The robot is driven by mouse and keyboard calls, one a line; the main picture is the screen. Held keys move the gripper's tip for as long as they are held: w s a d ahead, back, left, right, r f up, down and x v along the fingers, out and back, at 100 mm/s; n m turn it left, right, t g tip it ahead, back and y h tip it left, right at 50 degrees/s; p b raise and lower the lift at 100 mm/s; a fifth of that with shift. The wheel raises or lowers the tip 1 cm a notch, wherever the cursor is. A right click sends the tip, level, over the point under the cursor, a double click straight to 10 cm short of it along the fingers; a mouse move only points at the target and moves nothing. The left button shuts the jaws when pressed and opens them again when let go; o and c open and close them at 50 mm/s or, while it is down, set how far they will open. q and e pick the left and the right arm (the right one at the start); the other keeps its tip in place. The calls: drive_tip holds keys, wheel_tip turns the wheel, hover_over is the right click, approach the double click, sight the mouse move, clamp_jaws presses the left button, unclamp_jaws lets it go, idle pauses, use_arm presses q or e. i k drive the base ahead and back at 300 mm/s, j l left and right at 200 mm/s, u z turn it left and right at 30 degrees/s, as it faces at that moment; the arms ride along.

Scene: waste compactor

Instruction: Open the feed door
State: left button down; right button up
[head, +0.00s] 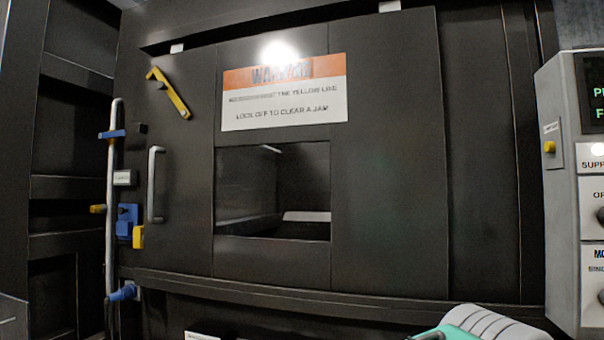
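The feed door (390,180) is a large dark panel under a top rail, with a window (272,190) in its middle. It seems to stand across the opening, but I cannot tell whether it is fully shut. A pale upright bar handle (153,185) is on its left part. A yellow bar (169,93) sits tilted above the handle, its upper end to the left. Neither of my grippers' fingers shows. A white and teal part, probably of my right arm, cuts into the bottom edge at the right.
A warning sign (284,106) is above the window. At left, a grey vertical pipe (113,200) carries blue and yellow fittings, including a blue valve or lock (127,218). A grey control box (562,200) stands at right. A ledge (280,288) runs below the door.

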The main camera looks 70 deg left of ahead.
sight(390, 202)
drive_tip(key=u, duration=2.35)
